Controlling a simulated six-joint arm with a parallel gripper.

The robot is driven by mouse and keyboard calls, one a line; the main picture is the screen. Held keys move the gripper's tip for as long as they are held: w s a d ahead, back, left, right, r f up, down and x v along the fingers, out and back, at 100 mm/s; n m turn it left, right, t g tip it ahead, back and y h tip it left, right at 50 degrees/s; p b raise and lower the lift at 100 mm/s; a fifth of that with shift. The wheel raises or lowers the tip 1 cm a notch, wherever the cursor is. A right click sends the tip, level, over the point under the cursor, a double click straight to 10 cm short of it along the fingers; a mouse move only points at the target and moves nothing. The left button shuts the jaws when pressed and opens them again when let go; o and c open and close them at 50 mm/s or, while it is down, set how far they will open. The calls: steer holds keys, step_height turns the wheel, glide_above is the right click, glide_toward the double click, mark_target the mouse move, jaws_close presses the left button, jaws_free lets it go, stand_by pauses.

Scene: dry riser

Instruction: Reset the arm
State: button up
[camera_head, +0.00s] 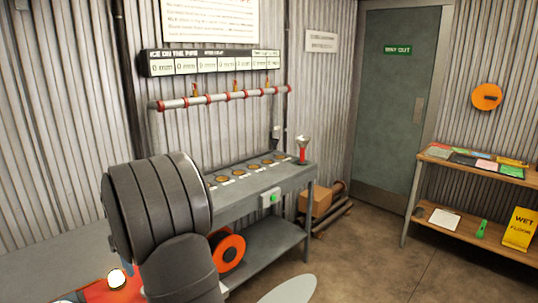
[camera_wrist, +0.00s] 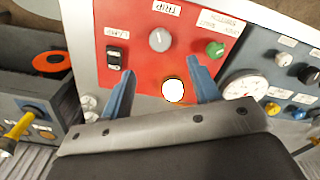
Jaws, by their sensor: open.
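My gripper (camera_wrist: 161,66) shows in the wrist view, with its two blue fingers apart and nothing between them. It is over a red control panel (camera_wrist: 135,65) with a grey knob (camera_wrist: 160,40), a green knob (camera_wrist: 214,49), a black rocker switch (camera_wrist: 114,57) and a lit white round lamp (camera_wrist: 174,91). The lamp is seen between the fingers. I cannot tell whether the fingers touch the panel. In the head view my dark arm fills the lower left, and my gripper is not visible there. The red panel shows partly at the lower left edge (camera_head: 98,291).
A grey panel (camera_wrist: 285,60) with a gauge (camera_wrist: 243,86) and several small knobs adjoins on the right. In the head view, a grey bench (camera_head: 290,178) stands behind my arm, with an orange reel (camera_head: 229,252) below. A wooden shelf (camera_head: 475,170) stands at right. Floor between is open.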

steer(key=shift+r, duration=1.9)
step_height(320, 180, down, 14)
steer(key=m, duration=1.6)
steer(key=shift+r+m, duration=0.1)
steer(key=shift+m, duration=0.3)
steer(key=shift+c, duration=0.3)
